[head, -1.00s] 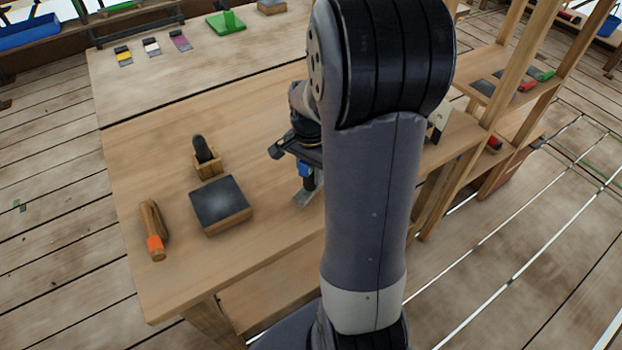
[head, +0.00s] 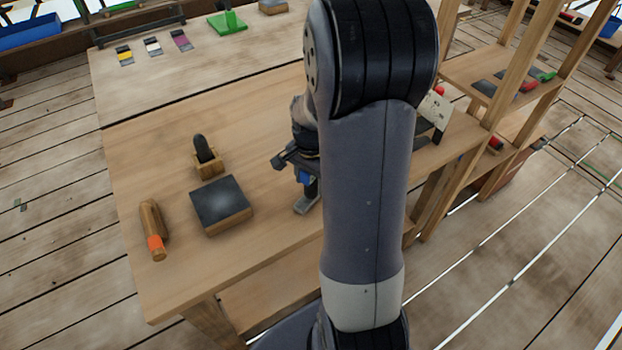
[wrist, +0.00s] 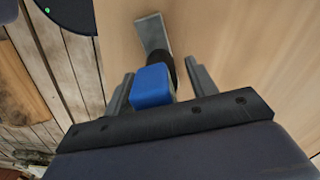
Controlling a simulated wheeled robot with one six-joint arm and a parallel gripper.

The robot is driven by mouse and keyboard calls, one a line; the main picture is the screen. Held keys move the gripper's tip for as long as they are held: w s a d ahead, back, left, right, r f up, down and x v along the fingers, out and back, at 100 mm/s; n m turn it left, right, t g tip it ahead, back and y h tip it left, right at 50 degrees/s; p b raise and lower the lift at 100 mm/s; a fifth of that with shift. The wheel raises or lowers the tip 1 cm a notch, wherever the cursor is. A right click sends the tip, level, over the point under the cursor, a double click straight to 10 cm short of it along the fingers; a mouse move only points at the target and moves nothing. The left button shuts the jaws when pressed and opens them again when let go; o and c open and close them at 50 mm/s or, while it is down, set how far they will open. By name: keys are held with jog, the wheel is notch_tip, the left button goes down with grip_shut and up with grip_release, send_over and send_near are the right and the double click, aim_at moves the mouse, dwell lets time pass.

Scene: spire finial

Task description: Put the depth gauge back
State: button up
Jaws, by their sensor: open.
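A tool with a blue block top (wrist: 153,86), a dark stem and a flat grey foot (wrist: 154,35) is between my gripper's fingers in the wrist view. It may be the depth gauge; no label shows. In the head view its blue part (head: 303,175) and grey foot (head: 306,204) show at the wooden bench (head: 150,290), partly behind my arm. My gripper (wrist: 158,80) is open, with one finger on each side of the blue block. A gap shows on the right finger's side; contact on the left is unclear.
A dark-topped block (head: 221,203), a wooden holder with a dark upright piece (head: 206,158) and an orange-banded wooden tool (head: 152,230) stand left of my gripper. A pale slotted board (head: 434,108) is right of my arm, near wooden posts (head: 505,65).

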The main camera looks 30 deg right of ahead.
notch_tip(320, 180, up, 12)
jog(key=shift+r+p, duration=0.15)
jog(key=shift+p, duration=0.15)
dwell(0.5)
notch_tip(320, 180, down, 13)
jog(key=shift+r+b, duration=0.1)
jog(key=shift+b, duration=0.3)
notch_tip(320, 180, up, 3)
jog(key=shift+f, duration=0.15)
jog(key=shift+r, duration=0.55)
jog(key=shift+f, duration=0.1)
